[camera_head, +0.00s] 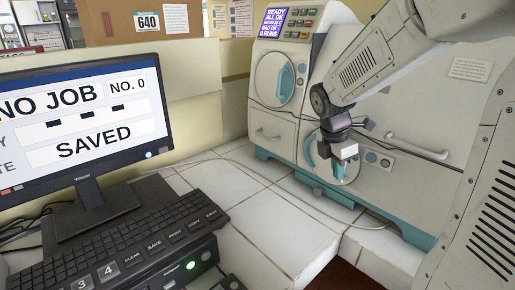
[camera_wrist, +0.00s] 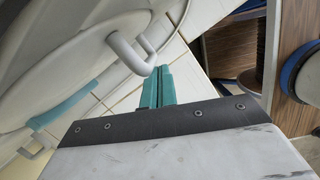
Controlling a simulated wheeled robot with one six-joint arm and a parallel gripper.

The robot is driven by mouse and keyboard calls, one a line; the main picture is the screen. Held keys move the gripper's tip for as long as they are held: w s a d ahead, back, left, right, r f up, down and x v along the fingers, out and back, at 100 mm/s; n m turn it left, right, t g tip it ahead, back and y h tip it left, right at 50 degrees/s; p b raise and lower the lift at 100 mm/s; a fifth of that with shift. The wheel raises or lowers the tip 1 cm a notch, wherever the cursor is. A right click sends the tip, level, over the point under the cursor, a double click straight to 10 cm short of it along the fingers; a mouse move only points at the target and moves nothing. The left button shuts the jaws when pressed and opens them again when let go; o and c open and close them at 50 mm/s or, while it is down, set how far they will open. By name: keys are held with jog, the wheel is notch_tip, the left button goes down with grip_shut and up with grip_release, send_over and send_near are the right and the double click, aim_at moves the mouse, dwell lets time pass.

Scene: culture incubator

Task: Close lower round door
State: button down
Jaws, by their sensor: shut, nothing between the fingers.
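The lower round door (camera_head: 350,176) is on the front of the pale incubator, low and left of centre on its face. Its teal curved handle (camera_head: 309,150) shows at its left side. My gripper (camera_head: 341,172) is in front of this door and hides much of it. Whether the door stands ajar cannot be told. In the wrist view my teal fingers (camera_wrist: 158,88) are together and empty, close to a pale grey bent handle (camera_wrist: 130,52); contact is unclear. A large pale rounded surface (camera_wrist: 50,45) fills the upper left there, with a teal bar (camera_wrist: 65,106) below it.
A long grey handle (camera_head: 417,147) is right of my gripper. A monitor (camera_head: 85,130) and keyboard (camera_head: 120,235) stand left. White tiled counter (camera_head: 250,205) between them is mostly clear, crossed by a thin cable.

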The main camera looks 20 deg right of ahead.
jog(key=shift+d, duration=0.15)
dwell(0.3)
jog(key=s+a+r, duration=0.1)
jog(key=a+r, duration=0.5)
jog(key=r, duration=0.3)
jog(key=shift+a+r, duration=0.2)
jog(key=shift+r, duration=0.2)
jog(key=s+a+f+m+y, duration=0.1)
jog(key=s+a+m, duration=0.3)
jog(key=s+m, duration=0.4)
jog(key=s+a+f+m+t+y, duration=0.1)
jog(key=s+a+m, duration=0.3)
jog(key=s+m, duration=0.5)
jog(key=s+f, duration=0.1)
jog(key=s, duration=0.1)
jog(key=shift+s+f+t+y, duration=0.15)
jog(key=shift+s+t+y, duration=0.15)
jog(key=shift+s+y, duration=0.1)
